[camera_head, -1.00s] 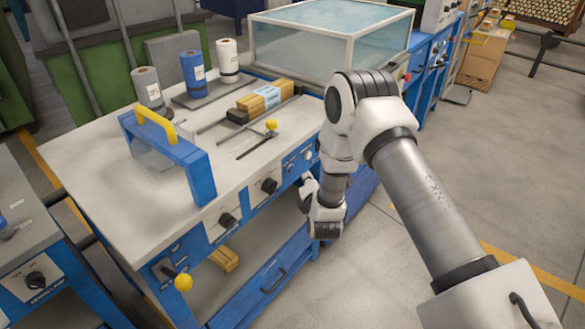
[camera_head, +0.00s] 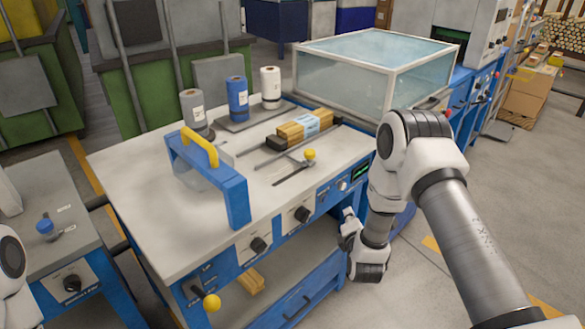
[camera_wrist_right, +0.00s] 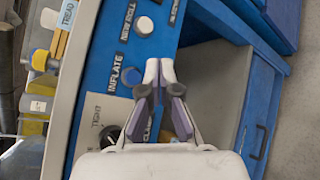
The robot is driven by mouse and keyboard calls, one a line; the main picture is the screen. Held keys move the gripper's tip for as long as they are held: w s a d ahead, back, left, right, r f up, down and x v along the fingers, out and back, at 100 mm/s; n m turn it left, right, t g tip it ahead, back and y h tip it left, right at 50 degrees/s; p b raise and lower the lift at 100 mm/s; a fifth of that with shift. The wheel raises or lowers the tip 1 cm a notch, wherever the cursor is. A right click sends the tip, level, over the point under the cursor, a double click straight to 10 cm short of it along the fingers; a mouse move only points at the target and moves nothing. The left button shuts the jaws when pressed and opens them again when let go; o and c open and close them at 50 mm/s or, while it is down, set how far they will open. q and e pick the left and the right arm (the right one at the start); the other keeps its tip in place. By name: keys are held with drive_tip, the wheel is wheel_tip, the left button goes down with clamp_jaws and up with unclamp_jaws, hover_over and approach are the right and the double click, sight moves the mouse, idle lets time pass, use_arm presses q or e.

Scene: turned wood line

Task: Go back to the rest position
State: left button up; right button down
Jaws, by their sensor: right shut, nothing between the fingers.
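My right gripper (camera_head: 349,229) hangs low beside the front right corner of the blue workbench (camera_head: 130,205), under my bent white and grey right arm. In the right wrist view my right gripper (camera_wrist_right: 159,72) has its fingertips together with nothing between them, in front of the blue panel (camera_wrist_right: 120,50) with its knob and buttons. I cannot tell from the picture how far it is from the panel. Part of my left arm shows at the lower left edge of the head view, but my left gripper is out of view.
The bench top carries a blue frame with a yellow handle (camera_head: 200,148), several rolls including a blue one (camera_head: 237,97), and a banded wood bundle (camera_head: 304,125). A glass-topped case (camera_head: 345,78) stands behind. A smaller bench (camera_head: 60,205) is at left. Floor at right is open.

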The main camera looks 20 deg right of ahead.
drive_tip(key=s+a+f+m+g+y+p, duration=0.25)
drive_tip(key=s+a+f, duration=0.25)
drive_tip(key=s, duration=0.3)
drive_tip(key=s+a+f+m+g+y+p, duration=0.1)
drive_tip(key=s+a+f+g+y+p, duration=0.1)
drive_tip(key=s+a+f+g, duration=0.5)
drive_tip(key=s+a+m+g+y, duration=0.1)
drive_tip(key=s+m+g, duration=0.3)
drive_tip(key=s+m, duration=1.3)
drive_tip(key=s+a, duration=0.1)
drive_tip(key=s, duration=0.2)
drive_tip(key=shift+s+a+r+g, duration=0.15)
drive_tip(key=shift+a+r+g, duration=0.05)
drive_tip(key=shift+g, duration=0.15)
